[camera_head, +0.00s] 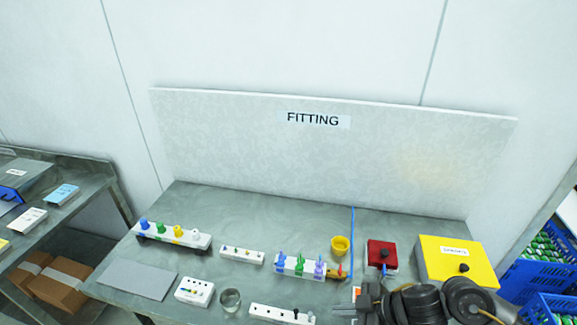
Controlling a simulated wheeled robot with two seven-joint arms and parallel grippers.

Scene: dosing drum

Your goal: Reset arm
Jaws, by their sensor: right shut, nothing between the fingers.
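My right gripper (358,303) is at the bottom of the head view, low over the front of the grey workbench (315,222), with my dark arm coming in from the lower right. It is shut with nothing in it. It is left of the yellow box and below the red block (381,254), which has a dark knob. The arm hides part of the bench front. My left gripper is not in view.
A white rack with coloured knobs (172,234) stands at the left. Small white racks, a rack with blue and purple pegs (299,266), a yellow cup (341,246) and a glass jar (230,300) fill the middle. A yellow box (458,262) and blue crates (540,275) are right.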

